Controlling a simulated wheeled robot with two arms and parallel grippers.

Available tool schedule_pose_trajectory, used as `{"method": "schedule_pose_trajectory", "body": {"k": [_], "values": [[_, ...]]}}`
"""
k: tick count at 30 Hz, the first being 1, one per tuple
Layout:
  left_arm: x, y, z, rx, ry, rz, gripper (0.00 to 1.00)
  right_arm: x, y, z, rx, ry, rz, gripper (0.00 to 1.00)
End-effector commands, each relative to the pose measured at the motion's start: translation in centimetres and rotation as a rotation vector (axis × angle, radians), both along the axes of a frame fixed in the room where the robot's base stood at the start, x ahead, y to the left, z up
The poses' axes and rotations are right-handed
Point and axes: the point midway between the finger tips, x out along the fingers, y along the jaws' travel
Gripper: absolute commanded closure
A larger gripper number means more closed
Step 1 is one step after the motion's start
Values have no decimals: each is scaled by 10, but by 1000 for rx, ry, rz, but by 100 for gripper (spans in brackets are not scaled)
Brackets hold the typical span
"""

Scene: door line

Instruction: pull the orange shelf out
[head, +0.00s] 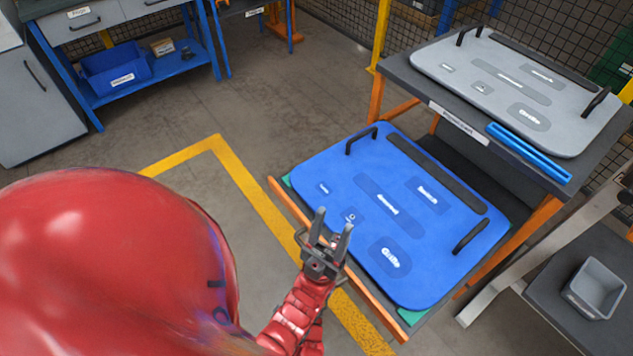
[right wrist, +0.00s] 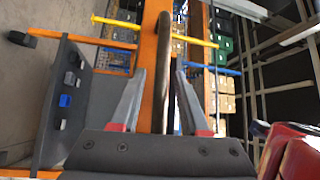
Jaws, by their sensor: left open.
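The orange shelf shows in the head view as a low tray with a long orange front edge (head: 282,202). It juts out in front of the higher grey top and carries a blue board (head: 330,172) with two black handles. My right gripper (right wrist: 158,100) shows only in the right wrist view. Its fingers are spread, with a dark bar (right wrist: 162,45) and an orange post (right wrist: 150,60) seen between them.
The higher grey top (head: 400,73) holds a grey board (head: 440,58) and blue bars (head: 528,152). A side table with a grey bin (head: 597,288) stands at right. A blue workbench (head: 150,85) is at back left. The floor by the yellow line (head: 215,150) is clear.

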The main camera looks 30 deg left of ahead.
Motion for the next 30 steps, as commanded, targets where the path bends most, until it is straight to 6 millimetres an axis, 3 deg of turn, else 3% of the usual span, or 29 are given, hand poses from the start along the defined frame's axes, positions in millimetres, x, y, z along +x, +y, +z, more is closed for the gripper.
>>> {"method": "schedule_pose_trajectory", "body": {"k": [9,13,20,30], "values": [[0,0,1,0,0,0,50,0,0,1,1,-1,-1,51],[0,0,5,0,0,0,50,-10,-5,0,1,0,-1,51],[0,0,19,0,0,0,50,-58,-27,-6,-1,2,1,51],[0,0,22,0,0,0,50,-132,-63,-21,-1,4,2,51]]}}
